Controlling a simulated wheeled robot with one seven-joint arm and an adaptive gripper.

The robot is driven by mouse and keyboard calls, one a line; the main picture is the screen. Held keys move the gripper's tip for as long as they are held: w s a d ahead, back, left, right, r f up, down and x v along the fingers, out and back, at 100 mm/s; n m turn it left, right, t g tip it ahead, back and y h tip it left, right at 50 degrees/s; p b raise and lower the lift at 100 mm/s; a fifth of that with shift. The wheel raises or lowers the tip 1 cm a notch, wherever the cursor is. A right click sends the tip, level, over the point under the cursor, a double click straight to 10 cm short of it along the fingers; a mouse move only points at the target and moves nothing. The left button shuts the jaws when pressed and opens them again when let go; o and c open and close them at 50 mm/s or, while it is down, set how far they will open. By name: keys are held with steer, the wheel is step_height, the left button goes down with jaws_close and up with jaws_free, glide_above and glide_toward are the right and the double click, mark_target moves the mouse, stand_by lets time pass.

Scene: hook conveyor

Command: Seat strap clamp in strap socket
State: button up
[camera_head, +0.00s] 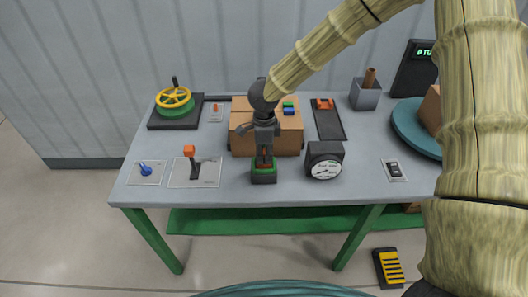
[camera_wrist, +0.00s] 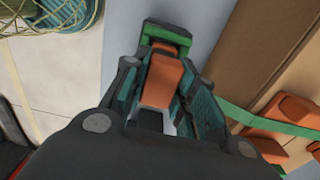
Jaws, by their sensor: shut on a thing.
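My gripper (camera_head: 264,158) points down at the front middle of the table, just in front of the cardboard box. Its fingers are shut on an orange piece, which I take to be the strap clamp (camera_wrist: 162,80); in the wrist view it sits between the two fingers. A green and black block, apparently the strap socket (camera_head: 264,175), stands on the table directly below the gripper. It also shows past the fingertips in the wrist view (camera_wrist: 166,33). The orange piece's far end meets or overlaps the block; I cannot tell whether it is inside. The fingers hide part of both.
The cardboard box (camera_head: 240,138) stands close behind the gripper. A black gauge (camera_head: 324,160) is to the right, and an orange-topped lever (camera_head: 192,160) to the left. A yellow handwheel (camera_head: 174,98) is at the back left, a grey bin (camera_head: 365,95) at the back right.

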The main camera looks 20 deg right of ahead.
steer(key=shift+f, duration=0.25)
steer(key=o, duration=1.2)
steer(key=shift+c, duration=0.2)
steer(key=shift+r, duration=0.15)
